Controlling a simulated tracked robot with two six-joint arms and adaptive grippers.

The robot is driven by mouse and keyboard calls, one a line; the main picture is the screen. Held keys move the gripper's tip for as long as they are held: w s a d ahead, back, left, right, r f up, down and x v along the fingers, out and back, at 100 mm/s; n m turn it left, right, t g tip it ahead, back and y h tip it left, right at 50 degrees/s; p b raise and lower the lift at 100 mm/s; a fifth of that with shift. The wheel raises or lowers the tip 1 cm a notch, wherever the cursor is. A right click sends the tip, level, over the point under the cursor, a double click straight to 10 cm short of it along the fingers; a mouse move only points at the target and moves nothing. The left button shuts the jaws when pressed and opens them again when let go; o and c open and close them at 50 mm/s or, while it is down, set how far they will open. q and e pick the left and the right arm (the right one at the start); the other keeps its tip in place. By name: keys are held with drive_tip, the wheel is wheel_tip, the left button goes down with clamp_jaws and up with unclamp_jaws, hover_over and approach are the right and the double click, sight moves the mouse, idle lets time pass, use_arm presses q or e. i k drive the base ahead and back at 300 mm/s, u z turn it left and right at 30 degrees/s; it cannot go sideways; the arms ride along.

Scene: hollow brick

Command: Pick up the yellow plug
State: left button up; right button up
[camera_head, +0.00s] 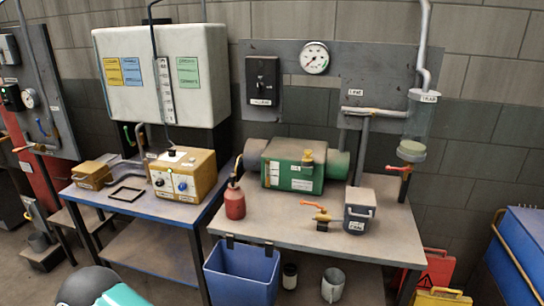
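I cannot tell for sure which thing is the yellow plug. A brass-yellow fitting with an orange-red handle (320,214) lies on the same table near the grey lidded container (358,215). Neither gripper can be made out. A dark and teal rounded shape, cut off at the bottom left edge, may be part of my own body.
The left table holds a yellow box with knobs (183,175) and a smaller yellow box (92,175). A red bottle (235,203) stands near the right-hand table's left edge. A blue bin (240,275) hangs at its front. Its front middle is clear.

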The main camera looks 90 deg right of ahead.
sight(308, 158)
drive_tip(key=z, duration=0.1)
drive_tip(key=k, duration=1.35)
drive_tip(key=z, duration=1.5)
drive_tip(key=i, duration=1)
drive_tip(key=z, duration=0.1)
